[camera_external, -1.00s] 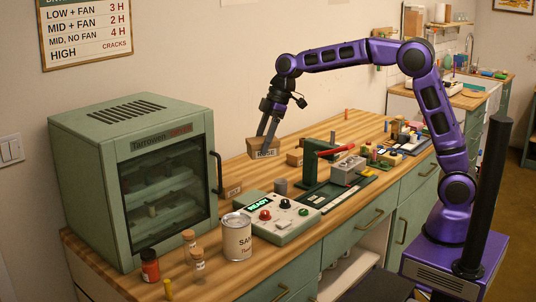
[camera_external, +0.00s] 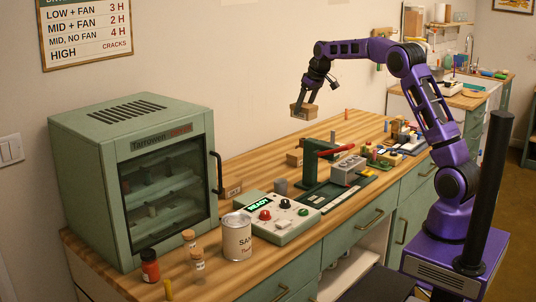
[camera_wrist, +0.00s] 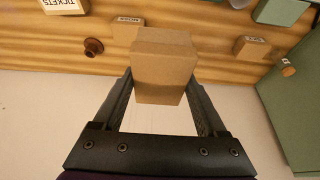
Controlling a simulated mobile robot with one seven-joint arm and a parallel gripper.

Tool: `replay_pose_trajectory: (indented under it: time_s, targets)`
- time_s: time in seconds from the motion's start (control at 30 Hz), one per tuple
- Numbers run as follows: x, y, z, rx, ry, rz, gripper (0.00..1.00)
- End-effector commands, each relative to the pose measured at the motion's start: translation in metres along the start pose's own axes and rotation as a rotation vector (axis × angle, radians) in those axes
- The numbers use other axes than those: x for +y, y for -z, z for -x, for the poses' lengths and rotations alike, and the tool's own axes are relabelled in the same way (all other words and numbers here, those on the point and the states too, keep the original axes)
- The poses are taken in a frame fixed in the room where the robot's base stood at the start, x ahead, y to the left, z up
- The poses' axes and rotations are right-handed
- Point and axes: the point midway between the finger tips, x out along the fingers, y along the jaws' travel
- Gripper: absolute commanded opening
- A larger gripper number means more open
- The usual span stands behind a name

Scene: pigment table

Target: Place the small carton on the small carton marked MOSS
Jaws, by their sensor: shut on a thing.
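My gripper (camera_external: 306,101) is shut on a small tan carton (camera_external: 303,111) and holds it in the air above the back of the bench. In the wrist view the held carton (camera_wrist: 163,65) sits between the two fingers. A second small carton (camera_external: 294,158) stands on the bench behind the green press, below and a little left of the held one. It seems to be the labelled carton (camera_wrist: 124,33) partly hidden behind the held carton in the wrist view; its label looks like MOSS but is small. A third labelled carton (camera_external: 233,189) stands beside the oven; its label is unclear.
The green oven (camera_external: 90,155) fills the left end of the bench. The green press (camera_external: 310,160) with a red handle and a control box (camera_external: 284,217) stand in front of the second carton. A small brown peg (camera_external: 346,115) stands at the back. Wood between wall and press is mostly clear.

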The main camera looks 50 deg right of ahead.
Motion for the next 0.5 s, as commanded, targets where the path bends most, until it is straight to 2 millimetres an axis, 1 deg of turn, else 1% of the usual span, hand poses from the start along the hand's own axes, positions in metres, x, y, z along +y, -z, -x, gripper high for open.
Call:
replay_pose_trajectory:
  time_s: [0.03, 0.2, 0.33, 0.5]
  targets:
    - [0.008, 0.01, -0.014, -0.002, 0.0, -0.001, 0.02]
    - [0.032, 0.034, -0.054, -0.002, 0.002, 0.004, 0.02]
    - [0.046, 0.044, -0.081, -0.001, 0.006, 0.008, 0.02]
    - [0.057, 0.051, -0.104, 0.002, 0.01, 0.015, 0.02]
